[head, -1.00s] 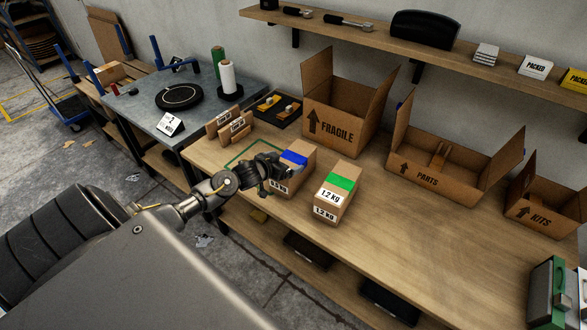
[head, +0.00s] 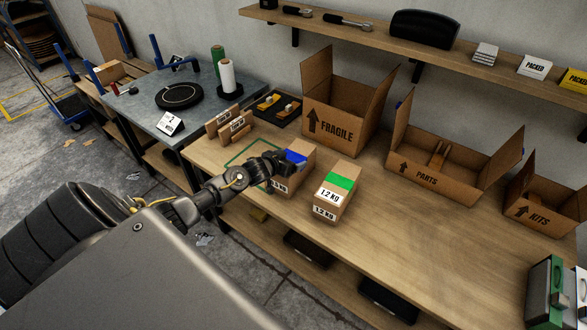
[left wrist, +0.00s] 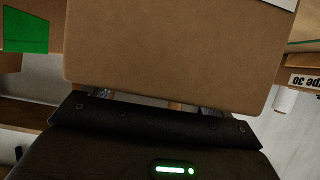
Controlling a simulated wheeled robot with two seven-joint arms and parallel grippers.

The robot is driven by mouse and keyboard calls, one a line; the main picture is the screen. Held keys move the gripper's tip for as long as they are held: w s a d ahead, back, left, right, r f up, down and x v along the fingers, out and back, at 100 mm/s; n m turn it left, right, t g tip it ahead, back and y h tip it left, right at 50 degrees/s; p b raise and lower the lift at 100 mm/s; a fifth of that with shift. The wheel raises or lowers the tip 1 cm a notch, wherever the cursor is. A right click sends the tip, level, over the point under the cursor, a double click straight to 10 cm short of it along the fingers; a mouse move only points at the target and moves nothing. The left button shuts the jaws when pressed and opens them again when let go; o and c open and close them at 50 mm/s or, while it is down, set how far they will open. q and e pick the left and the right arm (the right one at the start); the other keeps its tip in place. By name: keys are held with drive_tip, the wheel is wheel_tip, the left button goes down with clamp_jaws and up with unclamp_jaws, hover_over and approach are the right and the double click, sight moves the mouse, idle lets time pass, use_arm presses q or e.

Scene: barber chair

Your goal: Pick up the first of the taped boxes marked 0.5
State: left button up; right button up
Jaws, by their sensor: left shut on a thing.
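A brown cardboard box with blue tape (head: 304,165) stands upright near the front edge of the workbench. Its label is partly hidden by my gripper, so its weight cannot be read in full. My left gripper (head: 287,164) is shut on this box from the left side. In the left wrist view the box (left wrist: 175,50) fills the space in front of the gripper (left wrist: 150,100), and the fingertips are hidden behind it. A similar box with green tape (head: 334,191), marked 1.2 kg, stands just to the right. My right gripper is not in view.
Open cartons marked FRAGILE (head: 336,124), PARTS (head: 425,176) and KITS (head: 538,214) stand along the back. A green outline (head: 236,158) is on the bench to the left. A shelf (head: 470,70) overhangs the rear.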

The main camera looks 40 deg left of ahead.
use_arm(q)
drive_tip(key=c, duration=0.3)
drive_tip(key=shift+r, duration=0.1)
drive_tip(key=shift+c, duration=0.2)
drive_tip(key=shift+r, duration=0.6)
drive_tip(key=s+a+r+b, duration=0.3)
drive_tip(key=s+a+r, duration=0.3)
drive_tip(key=a+r, duration=0.5)
drive_tip(key=shift+a+r, duration=0.3)
drive_tip(key=shift+a, duration=0.45)
